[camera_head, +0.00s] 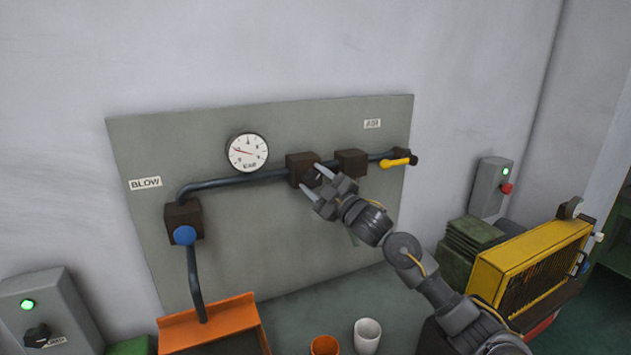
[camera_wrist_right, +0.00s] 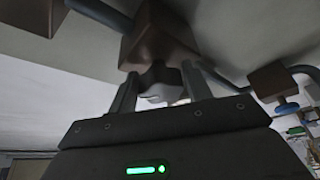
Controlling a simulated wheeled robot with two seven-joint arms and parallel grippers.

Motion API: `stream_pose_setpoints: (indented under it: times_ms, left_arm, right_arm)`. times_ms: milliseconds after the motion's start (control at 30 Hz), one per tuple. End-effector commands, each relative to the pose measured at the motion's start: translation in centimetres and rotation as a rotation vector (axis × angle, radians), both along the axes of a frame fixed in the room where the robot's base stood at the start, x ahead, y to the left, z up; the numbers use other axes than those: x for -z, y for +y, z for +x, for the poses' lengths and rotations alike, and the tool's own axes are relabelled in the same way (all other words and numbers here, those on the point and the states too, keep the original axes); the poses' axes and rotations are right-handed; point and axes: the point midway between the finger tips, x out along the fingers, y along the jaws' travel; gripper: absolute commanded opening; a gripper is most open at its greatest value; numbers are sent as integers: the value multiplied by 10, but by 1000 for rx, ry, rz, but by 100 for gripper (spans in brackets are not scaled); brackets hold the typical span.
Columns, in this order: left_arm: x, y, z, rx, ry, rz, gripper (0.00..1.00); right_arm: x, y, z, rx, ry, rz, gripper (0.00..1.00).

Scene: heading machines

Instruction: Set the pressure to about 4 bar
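A round white pressure gauge (camera_head: 247,152) with a red needle hangs on the grey panel (camera_head: 260,240); its needle points left and slightly up, and its numbers are too small to read. A brown block (camera_head: 301,168) sits on the pipe right of the gauge. My right gripper (camera_head: 318,183) is at the front of this block. In the right wrist view, its two fingers (camera_wrist_right: 160,92) stand apart on either side of a grey knob (camera_wrist_right: 160,83) below the brown block (camera_wrist_right: 158,40). I cannot tell whether they touch the knob. My left gripper is out of view.
A second brown block (camera_head: 351,162) and a yellow lever (camera_head: 398,161) are to the right on the pipe. A blue knob (camera_head: 185,235) is at left. An orange tray (camera_head: 210,322), an orange cup (camera_head: 324,345) and a white cup (camera_head: 367,334) stand below. A yellow machine (camera_head: 530,262) is right.

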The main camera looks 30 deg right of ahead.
Motion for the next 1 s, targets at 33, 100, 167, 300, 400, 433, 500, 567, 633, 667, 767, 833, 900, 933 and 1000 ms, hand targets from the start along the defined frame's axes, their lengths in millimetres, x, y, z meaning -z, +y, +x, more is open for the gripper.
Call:
stream_pose_setpoints:
  times_ms: [33, 100, 167, 300, 400, 433, 500, 567, 633, 667, 767, 833, 900, 933, 1000]
  left_arm:
    - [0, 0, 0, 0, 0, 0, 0]
    - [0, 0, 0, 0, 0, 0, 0]
    - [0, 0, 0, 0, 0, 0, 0]
    - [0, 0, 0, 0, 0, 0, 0]
    - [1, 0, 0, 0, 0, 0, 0]
    - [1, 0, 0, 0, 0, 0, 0]
    - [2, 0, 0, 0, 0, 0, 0]
    - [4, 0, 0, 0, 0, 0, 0]
    - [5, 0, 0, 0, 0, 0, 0]
    - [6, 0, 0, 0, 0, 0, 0]
    - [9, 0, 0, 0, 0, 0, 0]
    - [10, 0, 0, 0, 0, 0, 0]
    - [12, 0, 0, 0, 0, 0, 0]
    - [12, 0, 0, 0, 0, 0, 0]
    - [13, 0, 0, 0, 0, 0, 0]
  right_arm:
    - [0, 0, 0, 0, 0, 0, 42]
    - [0, 0, 0, 0, 0, 0, 33]
    - [0, 0, 0, 0, 0, 0, 25]
    - [0, 0, 0, -1, 1, 3, 22]
    - [1, 0, 0, -1, 0, 17, 22]
    - [1, 1, 0, -1, 0, 24, 22]
    - [2, 1, 0, -1, -1, 46, 22]
    - [3, 1, 0, -1, -3, 73, 22]
    - [3, 2, 0, -2, -5, 116, 22]
    - [3, 2, 0, -2, -7, 135, 22]
    - [4, 3, 0, -3, -11, 214, 22]
    - [4, 3, 0, -2, -15, 279, 22]
    - [4, 4, 0, -3, -17, 344, 22]
    - [4, 4, 0, -2, -19, 373, 22]
    - [5, 4, 0, -2, -22, 440, 22]
